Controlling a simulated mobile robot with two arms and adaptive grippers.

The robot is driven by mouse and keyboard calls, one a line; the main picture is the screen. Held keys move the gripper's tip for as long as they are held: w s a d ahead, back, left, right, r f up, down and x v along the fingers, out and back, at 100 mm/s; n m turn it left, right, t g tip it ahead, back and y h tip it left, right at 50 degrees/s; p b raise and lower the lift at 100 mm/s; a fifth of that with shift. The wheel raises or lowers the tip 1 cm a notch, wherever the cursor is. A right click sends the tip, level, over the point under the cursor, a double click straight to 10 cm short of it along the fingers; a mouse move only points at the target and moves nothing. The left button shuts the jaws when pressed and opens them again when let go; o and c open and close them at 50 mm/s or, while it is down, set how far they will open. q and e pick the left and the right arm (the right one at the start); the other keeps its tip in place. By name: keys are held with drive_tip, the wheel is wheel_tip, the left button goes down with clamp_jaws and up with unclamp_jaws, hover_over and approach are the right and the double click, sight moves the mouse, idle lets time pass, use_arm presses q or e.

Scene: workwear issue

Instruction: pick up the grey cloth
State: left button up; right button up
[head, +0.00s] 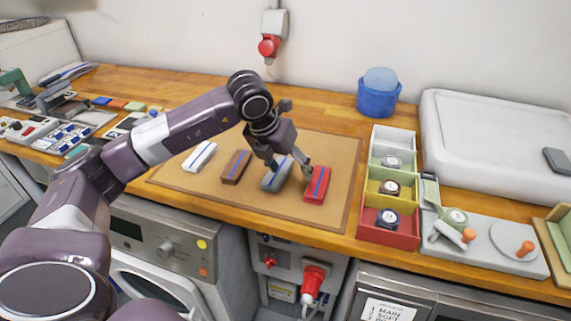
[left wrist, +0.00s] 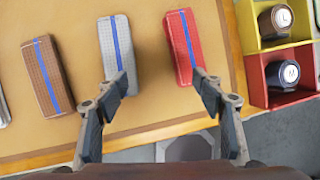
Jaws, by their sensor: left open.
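The grey cloth (head: 276,176) is a folded bundle with a blue stripe, lying on the tan mat (head: 215,195) between a brown cloth (head: 236,167) and a red cloth (head: 318,185). My left gripper (head: 290,170) is open over the grey cloth, and a finger hides part of it in the head view. In the left wrist view the grey cloth (left wrist: 118,50) lies ahead of the open fingers (left wrist: 165,85), nearer the left finger, whose tip overlaps its lower end. The red cloth (left wrist: 183,48) lies ahead of the right finger. My right gripper does not show.
A white cloth (head: 200,156) lies at the mat's left. To the right stand a box (head: 365,215) with coloured compartments holding labelled rolls, and a grey device (head: 490,245) with orange knobs. A blue tub (head: 378,98) stands behind. The mat's front is clear.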

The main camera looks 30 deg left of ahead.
sight(273, 176)
use_arm(q)
drive_tip(key=shift+n+y, duration=0.5)
drive_tip(key=shift+y, duration=0.3)
drive_tip(key=a, duration=0.2)
drive_tip(key=a+r, duration=0.1)
drive_tip(key=a, duration=0.2)
drive_tip(key=shift+w+r, duration=0.15)
drive_tip(key=shift+a+f, duration=0.15)
drive_tip(key=shift+f, duration=0.05)
drive_tip(key=p+x, duration=0.1)
drive_tip(key=x, duration=0.1)
drive_tip(key=shift+a+f, duration=0.15)
drive_tip(key=shift+f, duration=0.2)
drive_tip(key=x, duration=0.1)
drive_tip(key=p+x, duration=0.1)
drive_tip(key=x, duration=0.1)
drive_tip(key=shift+w+a+f+p, duration=0.2)
drive_tip(key=shift+a+f+p, duration=0.05)
drive_tip(key=shift+p, duration=0.1)
drive_tip(key=shift+w+f, duration=0.1)
drive_tip(key=shift+f, duration=0.2)
drive_tip(key=c, duration=1.2)
drive_tip(key=shift+c, duration=0.3)
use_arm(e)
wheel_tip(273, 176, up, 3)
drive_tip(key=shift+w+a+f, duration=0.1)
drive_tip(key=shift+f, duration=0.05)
use_arm(q)
drive_tip(key=shift+r, duration=0.15)
